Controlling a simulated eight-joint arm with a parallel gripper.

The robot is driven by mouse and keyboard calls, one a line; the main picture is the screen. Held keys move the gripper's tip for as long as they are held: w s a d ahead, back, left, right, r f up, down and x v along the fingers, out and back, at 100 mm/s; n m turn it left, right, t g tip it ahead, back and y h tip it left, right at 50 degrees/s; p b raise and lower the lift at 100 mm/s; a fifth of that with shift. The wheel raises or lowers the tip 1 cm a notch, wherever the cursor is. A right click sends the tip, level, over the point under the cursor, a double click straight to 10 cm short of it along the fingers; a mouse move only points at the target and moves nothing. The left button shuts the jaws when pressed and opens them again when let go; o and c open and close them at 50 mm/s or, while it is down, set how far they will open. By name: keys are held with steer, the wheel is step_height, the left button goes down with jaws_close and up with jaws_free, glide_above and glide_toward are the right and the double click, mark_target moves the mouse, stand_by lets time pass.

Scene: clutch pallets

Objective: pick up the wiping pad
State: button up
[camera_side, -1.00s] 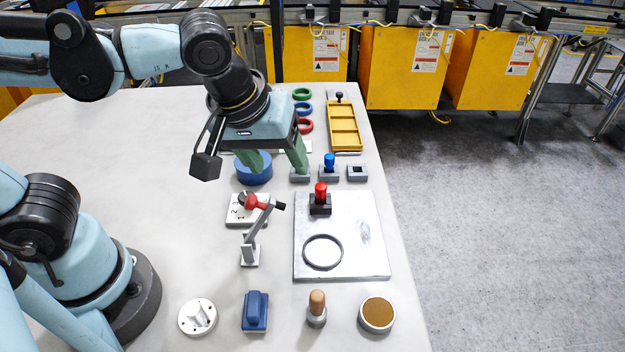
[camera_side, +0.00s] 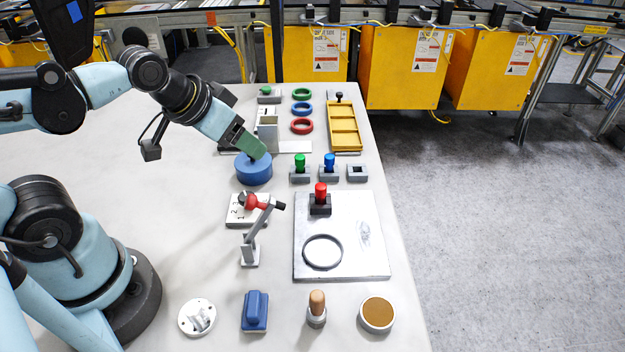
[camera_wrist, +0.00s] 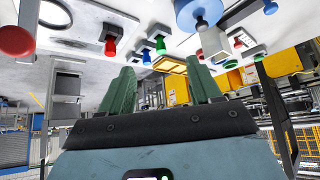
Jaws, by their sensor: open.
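The wiping pad (camera_side: 255,312) appears to be the blue block with a raised grip along its top, lying on the table near the front in the side view. I cannot make it out in the wrist view. My gripper (camera_side: 258,151) is far behind it, tilted, just above or beside the blue round drum; contact cannot be told. In the wrist view my two green fingers (camera_wrist: 162,82) stand apart with nothing between them.
Near the pad are a white disc (camera_side: 197,318), a wooden-handled stamp (camera_side: 317,309) and a brown round pad (camera_side: 377,314). A lever stand (camera_side: 250,254) and a metal plate (camera_side: 367,260) lie behind. The blue drum (camera_side: 254,172) is by my fingers.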

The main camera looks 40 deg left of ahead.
steer(key=shift+o, duration=0.5)
steer(key=shift+r, duration=0.1)
step_height(320, 180, up, 5)
steer(key=n+g, duration=0.7)
steer(key=n, duration=0.2)
glide_above(253, 303)
step_height(253, 303, down, 5)
steer(key=shift+w+a+f, duration=0.1)
steer(key=shift+f, duration=2)
steer(key=shift+a+f, duration=0.1)
steer(key=shift+f, duration=1.95)
steer(key=shift+d+f, duration=0.2)
steer(key=shift+f, duration=2.4)
